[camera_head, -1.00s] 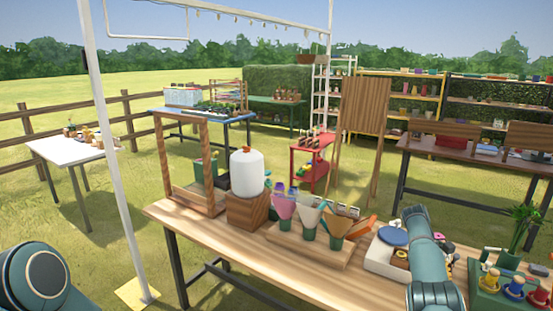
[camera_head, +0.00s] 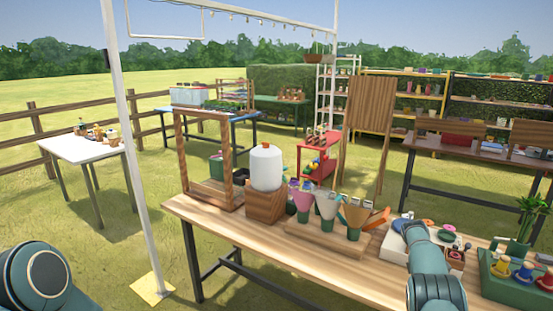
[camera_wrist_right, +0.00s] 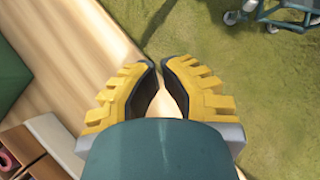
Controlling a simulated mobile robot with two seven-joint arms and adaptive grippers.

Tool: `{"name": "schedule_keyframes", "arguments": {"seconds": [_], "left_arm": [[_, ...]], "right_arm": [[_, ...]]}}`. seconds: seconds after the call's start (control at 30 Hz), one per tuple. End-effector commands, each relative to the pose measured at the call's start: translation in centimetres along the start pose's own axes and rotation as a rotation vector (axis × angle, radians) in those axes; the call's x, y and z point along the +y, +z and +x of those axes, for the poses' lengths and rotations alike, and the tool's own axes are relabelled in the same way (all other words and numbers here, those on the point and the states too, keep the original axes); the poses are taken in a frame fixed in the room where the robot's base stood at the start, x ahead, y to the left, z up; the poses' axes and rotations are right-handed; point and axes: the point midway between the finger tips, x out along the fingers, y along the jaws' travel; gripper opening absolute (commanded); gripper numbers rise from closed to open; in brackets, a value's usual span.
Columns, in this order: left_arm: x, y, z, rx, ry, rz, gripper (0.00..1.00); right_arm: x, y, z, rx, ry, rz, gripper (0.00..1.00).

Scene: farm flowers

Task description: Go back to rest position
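My right gripper (camera_wrist_right: 159,64) shows in the right wrist view with yellow ridged fingers and dark inner pads. Its tips are close together with a narrow gap between them, and it holds nothing. It is over the edge of the wooden table (camera_wrist_right: 92,45), with grass to the right. In the head view my right arm (camera_head: 432,265) reaches over the table's right part; its gripper is hidden there. Only a rounded link of my left arm (camera_head: 40,280) shows at the lower left; its gripper is out of view.
On the wooden table (camera_head: 230,222) stand a wooden frame (camera_head: 182,165), a white jug (camera_head: 267,168) on a block, several cones in a holder (camera_head: 325,238), and a green tray (camera_head: 515,292) near my right arm. A white post (camera_head: 134,180) stands left.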

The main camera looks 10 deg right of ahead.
Motion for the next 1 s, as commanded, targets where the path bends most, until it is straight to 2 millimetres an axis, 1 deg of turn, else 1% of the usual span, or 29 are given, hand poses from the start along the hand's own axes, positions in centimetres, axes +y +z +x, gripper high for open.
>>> {"name": "schedule_keyframes", "arguments": {"seconds": [0.17,0.27,0.37,0.47,0.5,0.57,0.6,0.67,0.7,0.77,0.8,0.87,0.9,0.97,1.0], "left_arm": [[0.0,0.0,0.0,0.000,0.000,-0.001,1.00],[-0.1,0.0,0.0,0.000,-0.001,-0.001,1.00],[-0.1,0.0,0.0,0.000,-0.001,-0.001,1.00],[-0.1,0.0,0.0,0.000,-0.001,-0.001,1.00],[-0.1,0.0,0.0,0.000,-0.001,-0.001,1.00],[0.0,0.0,0.0,0.000,-0.001,-0.001,1.00],[-0.1,0.0,0.0,0.000,-0.001,-0.001,1.00],[-0.1,0.0,0.0,0.000,-0.001,-0.001,1.00],[-0.1,0.0,0.0,0.000,-0.001,-0.001,1.00],[-0.1,0.0,0.0,0.000,-0.001,-0.001,1.00],[-0.1,0.0,0.0,0.000,-0.001,-0.001,1.00],[-0.1,0.0,0.0,0.000,-0.001,-0.001,1.00],[-0.1,0.0,0.0,0.000,-0.001,-0.001,1.00],[-0.1,0.0,0.0,0.000,-0.001,-0.001,1.00],[-0.1,0.0,0.0,0.000,-0.001,-0.001,1.00]], "right_arm": [[-2.4,-3.4,3.6,0.102,-0.022,0.009,0.00],[-5.0,-5.7,5.9,0.179,-0.043,0.024,0.00],[-8.3,-7.7,8.0,0.258,-0.070,0.044,0.00],[-12.3,-9.4,9.8,0.337,-0.105,0.069,0.00],[-14.0,-9.9,10.4,0.366,-0.119,0.080,0.00],[-16.8,-10.5,11.2,0.409,-0.143,0.097,0.00],[-18.7,-10.8,11.6,0.437,-0.161,0.109,0.00],[-21.6,-10.9,12.3,0.477,-0.188,0.129,0.00],[-23.5,-10.9,12.6,0.503,-0.205,0.143,0.00],[-26.5,-10.7,13.1,0.539,-0.234,0.164,0.00],[-28.5,-10.4,13.2,0.564,-0.253,0.178,0.00],[-31.5,-9.8,13.6,0.596,-0.282,0.200,0.00],[-33.4,-9.1,13.7,0.617,-0.301,0.216,0.00],[-36.2,-8.0,13.8,0.646,-0.330,0.239,0.00],[-38.0,-7.1,13.9,0.664,-0.349,0.253,0.00]]}}
